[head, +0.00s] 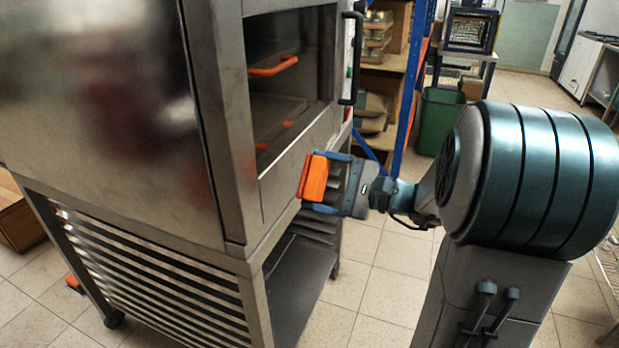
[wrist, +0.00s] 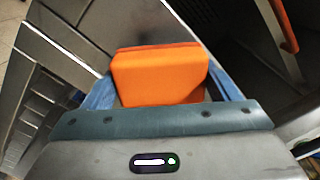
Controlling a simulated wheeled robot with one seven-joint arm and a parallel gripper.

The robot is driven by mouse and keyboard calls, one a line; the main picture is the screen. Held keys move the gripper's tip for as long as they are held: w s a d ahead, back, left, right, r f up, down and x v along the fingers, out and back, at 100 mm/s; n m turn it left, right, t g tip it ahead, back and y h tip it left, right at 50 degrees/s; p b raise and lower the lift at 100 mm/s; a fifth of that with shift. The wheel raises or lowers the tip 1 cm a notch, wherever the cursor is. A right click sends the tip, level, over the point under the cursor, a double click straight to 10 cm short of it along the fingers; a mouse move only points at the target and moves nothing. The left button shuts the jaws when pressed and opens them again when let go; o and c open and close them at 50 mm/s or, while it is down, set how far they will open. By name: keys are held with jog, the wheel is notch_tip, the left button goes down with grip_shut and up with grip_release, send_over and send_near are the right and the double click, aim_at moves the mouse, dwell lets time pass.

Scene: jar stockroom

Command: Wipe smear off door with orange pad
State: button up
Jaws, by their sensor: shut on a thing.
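My gripper (head: 330,182) is shut on the orange pad (head: 314,178). In the wrist view the pad (wrist: 160,76) sits between the two blue fingers of my gripper (wrist: 162,88). The pad is at the lower front of the steel oven, close to the panel below the glass door (head: 300,95). I cannot tell whether the pad touches the metal. No smear can be made out on the door in either view.
The oven stands on a slatted steel rack (head: 150,275) with an open lower shelf (head: 300,275). An orange item (head: 273,66) shows at the door glass. A green bin (head: 440,118) and blue-framed shelving (head: 412,85) stand behind. Tiled floor (head: 385,280) is clear below my arm.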

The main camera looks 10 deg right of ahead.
jog(key=shift+v, duration=1.05)
jog(key=shift+v, duration=1.5)
jog(key=shift+w+r+p, duration=0.1)
jog(key=shift+w+p, duration=0.15)
jog(key=shift+p, duration=0.6)
